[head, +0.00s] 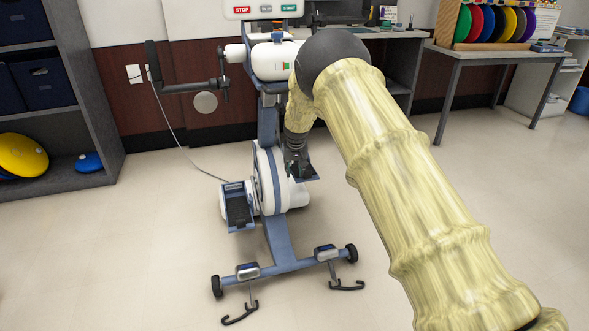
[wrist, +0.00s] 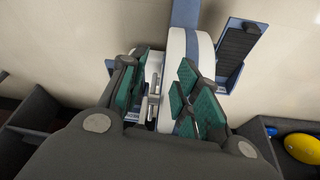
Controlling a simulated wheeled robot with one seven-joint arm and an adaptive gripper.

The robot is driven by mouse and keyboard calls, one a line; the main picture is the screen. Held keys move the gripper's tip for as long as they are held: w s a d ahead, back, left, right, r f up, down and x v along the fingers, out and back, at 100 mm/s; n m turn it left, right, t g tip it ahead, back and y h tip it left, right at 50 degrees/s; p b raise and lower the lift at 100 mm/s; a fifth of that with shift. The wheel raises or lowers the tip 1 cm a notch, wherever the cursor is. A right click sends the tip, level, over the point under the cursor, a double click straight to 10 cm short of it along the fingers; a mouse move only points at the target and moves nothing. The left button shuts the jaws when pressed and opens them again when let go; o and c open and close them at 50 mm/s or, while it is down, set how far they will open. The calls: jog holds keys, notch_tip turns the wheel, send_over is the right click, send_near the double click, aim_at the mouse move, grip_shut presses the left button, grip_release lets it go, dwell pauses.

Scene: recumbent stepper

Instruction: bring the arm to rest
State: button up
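The recumbent stepper (head: 275,235) stands on the floor, white and blue, with a base bar and small black wheels. My arm (head: 385,150) reaches from the lower right toward it. My gripper (head: 298,160) points down beside the stepper's lower right side, partly hidden by the arm. In the wrist view my gripper (wrist: 160,97) has its green-padded fingers apart. A silver crank part (wrist: 153,90) and the white housing (wrist: 177,60) show between or behind them. Contact cannot be told. One pedal (head: 238,208) is clear of the gripper; it also shows in the wrist view (wrist: 238,50).
A grey shelf (head: 95,100) with dark bins and a yellow disc (head: 22,155) is at the left. A desk (head: 390,35) and a table with coloured discs (head: 500,50) stand behind. A cable (head: 178,130) runs to the wall. The floor in front is clear.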

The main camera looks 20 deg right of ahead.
jog(key=s+d+f+g, duration=0.1)
jog(key=s+f, duration=1.2)
jog(key=f, duration=0.2)
jog(key=s+f+g, duration=0.1)
jog(key=s+f, duration=0.5)
jog(key=s, duration=0.4)
jog(key=s+f, duration=0.7)
jog(key=s, duration=0.4)
jog(key=s+a+f+n+g, duration=0.1)
jog(key=s+a+f, duration=0.1)
jog(key=s, duration=1.6)
jog(key=s+a+r+g+p, duration=0.1)
jog(key=s+a+r, duration=0.1)
jog(key=s, duration=0.7)
jog(key=s+a+r, duration=0.1)
jog(key=s+r, duration=0.2)
jog(key=s, duration=0.6)
notch_tip(320, 180, up, 28)
jog(key=p, duration=2.8)
jog(key=shift+a+n+y+p, duration=0.15)
jog(key=shift+n+y+p, duration=0.15)
jog(key=shift+y+p, duration=0.1)
